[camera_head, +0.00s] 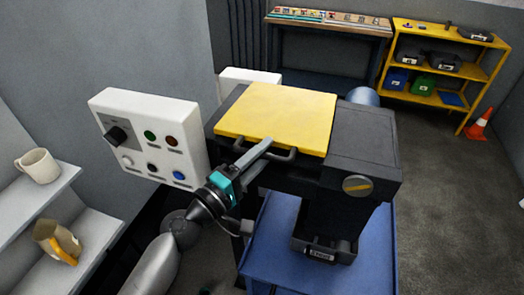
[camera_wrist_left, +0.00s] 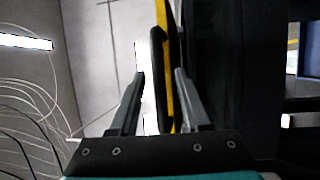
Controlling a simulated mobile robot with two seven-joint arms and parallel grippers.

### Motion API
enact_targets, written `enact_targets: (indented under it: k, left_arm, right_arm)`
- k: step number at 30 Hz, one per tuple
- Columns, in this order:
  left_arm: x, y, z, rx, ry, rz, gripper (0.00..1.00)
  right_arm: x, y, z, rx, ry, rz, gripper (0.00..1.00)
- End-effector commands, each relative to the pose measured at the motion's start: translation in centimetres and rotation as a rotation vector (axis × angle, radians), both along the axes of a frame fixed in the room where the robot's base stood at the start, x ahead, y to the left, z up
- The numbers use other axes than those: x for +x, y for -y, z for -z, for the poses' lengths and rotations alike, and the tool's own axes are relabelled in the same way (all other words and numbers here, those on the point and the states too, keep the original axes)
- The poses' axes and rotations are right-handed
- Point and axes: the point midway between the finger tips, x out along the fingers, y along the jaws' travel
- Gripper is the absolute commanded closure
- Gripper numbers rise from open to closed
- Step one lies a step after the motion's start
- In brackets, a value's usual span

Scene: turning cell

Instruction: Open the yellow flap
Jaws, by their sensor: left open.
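The yellow flap (camera_head: 278,118) lies flat and closed on top of the dark machine. A black bar handle (camera_head: 283,155) runs along its front edge. My left gripper (camera_head: 262,152) reaches up from the lower left to the left part of the handle. In the left wrist view the gripper (camera_wrist_left: 160,76) is open, with the black handle (camera_wrist_left: 158,80) between its fingers and the yellow flap's edge (camera_wrist_left: 171,65) beside it. The handle sits closer to the right finger; whether they touch cannot be told. My right gripper is not in view.
A white control panel (camera_head: 150,135) with a knob and coloured buttons stands left of the machine (camera_head: 362,140). Shelves with a mug (camera_head: 37,165) and a yellow-brown item (camera_head: 57,243) are at far left. A yellow rack (camera_head: 447,45) and orange cone (camera_head: 480,124) stand behind; floor at right is clear.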

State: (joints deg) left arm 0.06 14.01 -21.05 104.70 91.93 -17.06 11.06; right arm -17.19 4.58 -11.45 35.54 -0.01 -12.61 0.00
Motion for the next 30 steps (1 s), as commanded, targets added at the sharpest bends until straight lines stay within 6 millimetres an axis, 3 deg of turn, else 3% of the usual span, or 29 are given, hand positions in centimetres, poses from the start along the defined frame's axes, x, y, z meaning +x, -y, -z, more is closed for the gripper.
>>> enact_targets:
  k: [7,20,30]
  left_arm:
    - [0.04,0.03,0.00,0.000,0.000,0.000,0.53]
    - [0.01,0.00,0.00,0.000,0.000,0.000,1.00]
    - [0.01,-0.01,0.01,0.000,0.000,0.000,1.00]
  right_arm:
    - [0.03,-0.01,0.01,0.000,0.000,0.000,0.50]
    - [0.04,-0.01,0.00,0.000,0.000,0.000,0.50]
    - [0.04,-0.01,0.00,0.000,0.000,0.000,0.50]
